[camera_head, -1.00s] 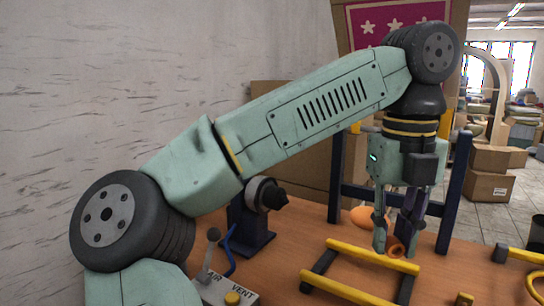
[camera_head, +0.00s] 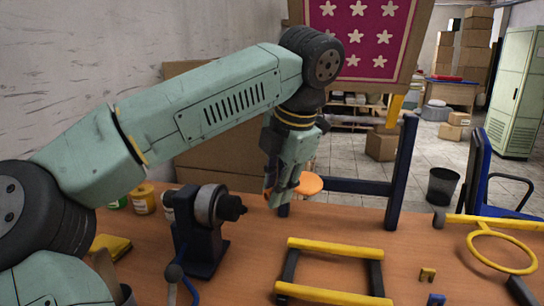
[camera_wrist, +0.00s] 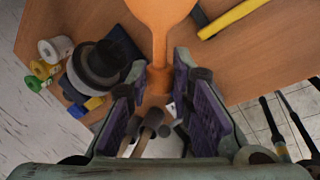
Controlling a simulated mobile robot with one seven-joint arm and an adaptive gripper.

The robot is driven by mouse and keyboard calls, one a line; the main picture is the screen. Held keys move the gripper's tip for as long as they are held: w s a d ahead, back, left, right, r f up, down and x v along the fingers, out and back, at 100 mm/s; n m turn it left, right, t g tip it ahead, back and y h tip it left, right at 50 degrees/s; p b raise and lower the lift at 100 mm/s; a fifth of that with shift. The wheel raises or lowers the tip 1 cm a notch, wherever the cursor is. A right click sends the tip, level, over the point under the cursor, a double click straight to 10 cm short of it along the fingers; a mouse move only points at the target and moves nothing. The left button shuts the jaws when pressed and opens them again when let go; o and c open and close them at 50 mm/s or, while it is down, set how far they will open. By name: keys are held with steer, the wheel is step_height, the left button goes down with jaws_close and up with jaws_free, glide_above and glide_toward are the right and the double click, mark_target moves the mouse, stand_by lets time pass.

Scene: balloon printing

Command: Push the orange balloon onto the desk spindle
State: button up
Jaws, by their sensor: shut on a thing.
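The orange balloon (camera_head: 308,184) is right of my gripper in the head view, partly hidden behind it. In the wrist view the balloon (camera_wrist: 160,12) shows its round body at the top and its neck running down between the fingers. My gripper (camera_head: 276,198) is shut on the neck, above the desk; it also shows in the wrist view (camera_wrist: 160,84). The desk spindle (camera_head: 204,232) is a dark stand with a grey collar and a black tip facing right, just left of my gripper. It shows left of the balloon neck in the wrist view (camera_wrist: 100,65). Balloon and spindle are apart.
A yellow and black frame (camera_head: 335,249) lies on the wooden desk (camera_head: 250,275) at the front. A dark blue post frame (camera_head: 402,172) stands behind on the right. Yellow-lidded jars (camera_head: 144,199) stand left of the spindle. A yellow ring (camera_head: 502,252) is at the right.

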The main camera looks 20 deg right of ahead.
steer(key=w+d+r+m+t+h+p, duration=0.15)
steer(key=w+m+h, duration=0.3)
steer(key=m, duration=0.55)
steer(key=w+a+f+b, duration=0.2)
steer(key=f+b, duration=0.4)
steer(key=f, duration=0.3)
steer(key=shift+w+a+f+b, duration=0.15)
steer(key=shift+a+f+b, duration=0.2)
steer(key=shift+a, duration=0.4)
steer(key=shift+w+a, duration=0.35)
steer(key=shift+a, duration=0.2)
stand_by(0.9)
steer(key=o, duration=0.8)
